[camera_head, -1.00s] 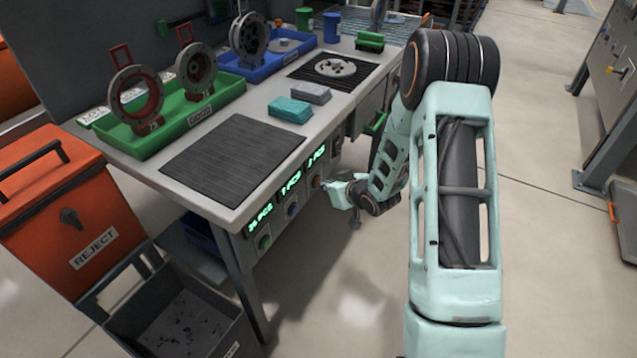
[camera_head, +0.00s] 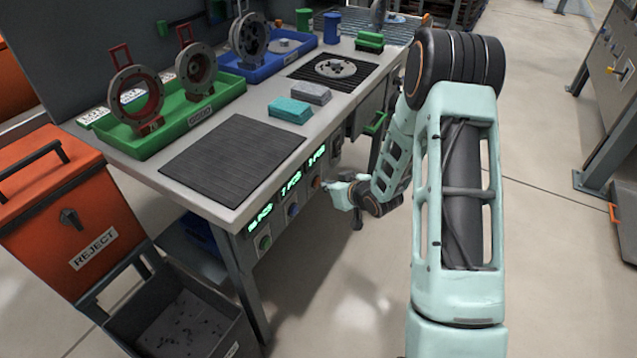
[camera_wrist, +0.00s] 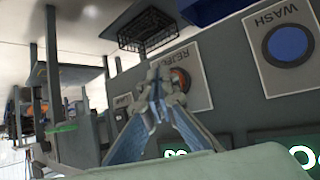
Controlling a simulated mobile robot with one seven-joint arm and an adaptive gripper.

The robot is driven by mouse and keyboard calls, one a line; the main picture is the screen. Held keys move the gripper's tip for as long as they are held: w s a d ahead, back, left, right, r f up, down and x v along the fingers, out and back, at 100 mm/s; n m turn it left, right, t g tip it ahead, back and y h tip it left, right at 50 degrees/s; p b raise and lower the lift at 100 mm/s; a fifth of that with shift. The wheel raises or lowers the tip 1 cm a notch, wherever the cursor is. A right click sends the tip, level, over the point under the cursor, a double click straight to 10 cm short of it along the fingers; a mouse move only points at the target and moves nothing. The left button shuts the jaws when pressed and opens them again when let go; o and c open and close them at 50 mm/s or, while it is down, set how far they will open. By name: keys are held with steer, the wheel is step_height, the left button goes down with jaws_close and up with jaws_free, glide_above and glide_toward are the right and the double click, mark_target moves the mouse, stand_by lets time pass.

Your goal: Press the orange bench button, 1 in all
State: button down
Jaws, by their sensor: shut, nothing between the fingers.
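The orange button (camera_head: 316,182) is the rearmost of three round buttons on the bench's front face, under a green-lit display. In the wrist view its orange rim (camera_wrist: 186,79) shows on a plate lettered "REJE…", partly hidden behind my fingertips. My gripper (camera_head: 325,189) is shut and empty, just in front of the orange button. Its fingertips (camera_wrist: 158,76) point at the panel in the wrist view, slightly to the left of the button's visible part. A small gap seems to show in the head view, but I cannot tell for sure whether they touch.
A blue button (camera_head: 293,209), marked WASH in the wrist view (camera_wrist: 287,44), and a green button (camera_head: 265,242) sit farther forward on the panel. The bench top (camera_head: 228,206) overhangs the buttons. An orange reject bin (camera_head: 75,225) stands at left.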

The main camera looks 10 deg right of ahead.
steer(key=shift+s+d, duration=0.2)
steer(key=shift+d, duration=0.05)
steer(key=shift+s+d+p, duration=0.15)
steer(key=shift+s+d, duration=0.6)
steer(key=shift+d, duration=0.3)
steer(key=shift+s+d+p, duration=0.15)
steer(key=shift+s+d, duration=0.6)
steer(key=shift+d, duration=0.25)
